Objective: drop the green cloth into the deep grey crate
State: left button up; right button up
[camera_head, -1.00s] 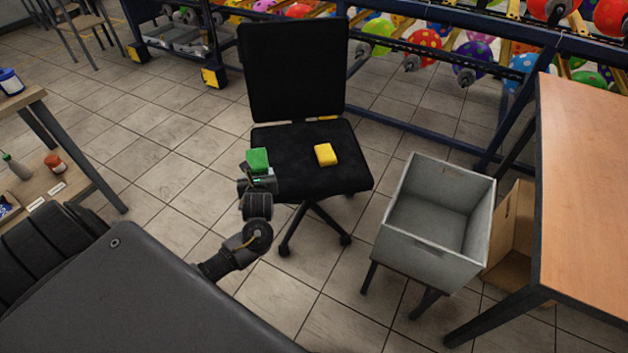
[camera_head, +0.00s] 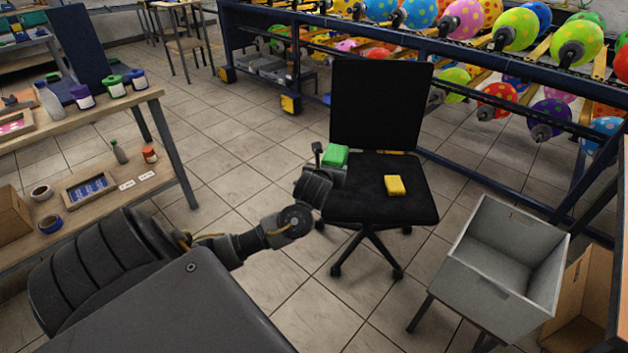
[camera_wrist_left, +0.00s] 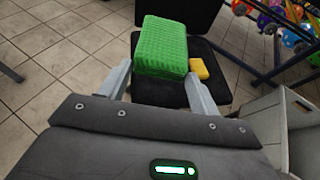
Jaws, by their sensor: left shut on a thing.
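My right gripper is not in view.
A yellow cloth block (camera_head: 395,185) lies on the black chair (camera_head: 381,100). A cardboard box (camera_head: 582,300) stands right of the crate. A shelf with bottles (camera_head: 150,95) is at left, and a balloon rack (camera_head: 480,60) runs behind. Tiled floor is open between shelf and chair.

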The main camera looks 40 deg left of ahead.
pick_arm(q)
jog(key=s+d+r+m+h, duration=0.1)
jog(key=d+r+m+h, duration=0.2)
jog(key=d+r, duration=0.6)
jog(key=s+d+r+m+t+h, duration=0.1)
jog(key=d+r+m+h, duration=0.1)
jog(key=d+r, duration=0.7)
jog(key=d+h, duration=0.1)
jog(key=d, duration=0.5)
jog(key=shift+s+d+m+t+h, duration=0.25)
jog(key=shift+d+m+t+h, duration=0.05)
jog(key=shift+d+m, duration=0.1)
